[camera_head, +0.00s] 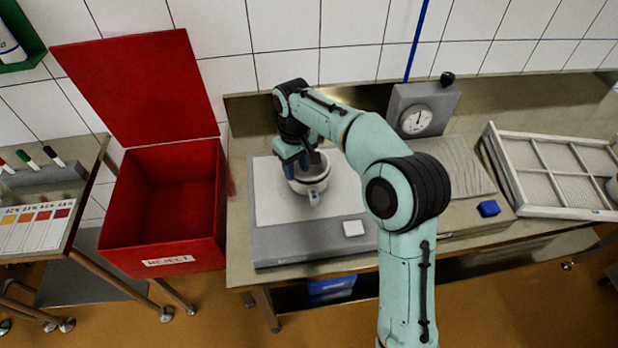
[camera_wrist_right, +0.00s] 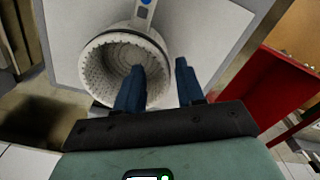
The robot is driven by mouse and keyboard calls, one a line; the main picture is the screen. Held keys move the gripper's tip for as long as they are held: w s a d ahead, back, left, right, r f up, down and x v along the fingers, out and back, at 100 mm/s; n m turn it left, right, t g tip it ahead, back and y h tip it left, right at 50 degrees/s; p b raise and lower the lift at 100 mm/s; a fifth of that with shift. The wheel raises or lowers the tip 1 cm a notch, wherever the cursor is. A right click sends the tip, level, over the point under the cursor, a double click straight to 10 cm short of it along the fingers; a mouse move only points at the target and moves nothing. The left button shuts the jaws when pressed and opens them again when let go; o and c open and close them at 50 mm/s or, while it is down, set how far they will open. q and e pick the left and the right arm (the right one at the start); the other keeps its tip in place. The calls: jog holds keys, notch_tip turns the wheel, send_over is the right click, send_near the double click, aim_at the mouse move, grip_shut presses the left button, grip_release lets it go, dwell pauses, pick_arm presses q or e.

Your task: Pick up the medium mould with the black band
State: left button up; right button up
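A white mould (camera_head: 311,187) with a perforated inside stands on the pale plate of a grey platform (camera_head: 345,247). It also shows in the right wrist view (camera_wrist_right: 92,68), its open mouth facing the camera. A tag with a blue dot sits on its side. My right gripper (camera_head: 302,168) is right at the mould's rim. In the right wrist view the gripper (camera_wrist_right: 160,78) is open, with one blue finger over the mouth and the other outside the wall. A gap shows between the fingers. My left gripper is not in view.
A red reject box (camera_head: 172,213) with its lid up stands left of the bench. A dial gauge (camera_head: 416,120) stands behind my right arm. A white divided crate (camera_head: 509,177) is at the right, and a small blue block (camera_head: 489,208) lies in front of it.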

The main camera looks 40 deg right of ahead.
aim_at(294, 189)
jog(key=f, duration=0.5)
jog(key=shift+w+a+f, duration=0.15)
jog(key=shift+w+a, duration=0.1)
jog(key=shift+a, duration=0.05)
grip_shut()
